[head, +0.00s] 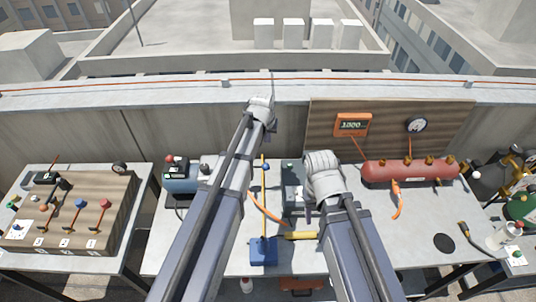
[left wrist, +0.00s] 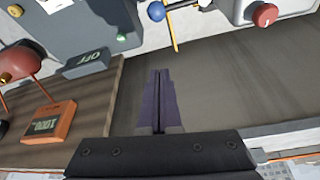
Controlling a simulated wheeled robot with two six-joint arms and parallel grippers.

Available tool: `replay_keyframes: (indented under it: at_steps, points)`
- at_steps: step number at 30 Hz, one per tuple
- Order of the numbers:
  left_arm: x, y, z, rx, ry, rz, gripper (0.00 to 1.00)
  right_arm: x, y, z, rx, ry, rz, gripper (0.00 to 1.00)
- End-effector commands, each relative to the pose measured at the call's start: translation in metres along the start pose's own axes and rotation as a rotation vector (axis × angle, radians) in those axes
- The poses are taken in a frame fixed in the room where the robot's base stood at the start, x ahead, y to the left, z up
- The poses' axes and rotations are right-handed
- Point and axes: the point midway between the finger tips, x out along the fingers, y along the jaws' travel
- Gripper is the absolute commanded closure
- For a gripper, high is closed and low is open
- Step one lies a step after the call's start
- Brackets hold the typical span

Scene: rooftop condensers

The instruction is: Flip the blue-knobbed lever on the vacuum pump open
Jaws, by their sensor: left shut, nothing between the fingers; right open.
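A small blue knob (head: 266,166) shows beside a thin yellow rod, just right of my left forearm. The knob also shows at the top of the left wrist view (left wrist: 156,11). The grey-green box (head: 291,197), apparently the vacuum pump, is partly hidden by my right arm; the left wrist view shows a grey body (left wrist: 85,25) with an OFF sign (left wrist: 84,62). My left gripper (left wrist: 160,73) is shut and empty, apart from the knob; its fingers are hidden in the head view. My right gripper (head: 308,208) is open over the box, mostly hidden by its wrist.
A blue block (head: 263,252) stands at the rod's lower end. A red tank (head: 410,171) lies right. An orange display (head: 352,124) and gauge (head: 416,125) hang on the back panel. A blue unit (head: 181,182) stands left; a red knob (left wrist: 265,14) shows at upper right.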

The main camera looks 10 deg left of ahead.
Motion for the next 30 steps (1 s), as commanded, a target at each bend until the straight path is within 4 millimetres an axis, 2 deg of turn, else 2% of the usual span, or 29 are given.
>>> replay_keyframes:
  at_steps: [5,11,28,30]
  points:
    - [0.007,0.0,0.001,0.001,-0.001,0.0,1.0,0.007,-0.001,-0.001,-0.001,0.0,0.0,0.5]
    - [0.026,0.0,0.001,0.001,-0.001,0.0,1.0,0.024,-0.002,-0.002,-0.004,0.0,0.001,0.5]
    - [0.109,0.0,0.002,0.001,-0.001,0.0,1.0,0.102,-0.009,-0.006,-0.007,0.0,0.002,0.5]
    - [0.098,0.0,0.019,0.001,-0.001,0.0,1.0,0.098,-0.009,-0.006,-0.007,0.0,0.002,0.5]
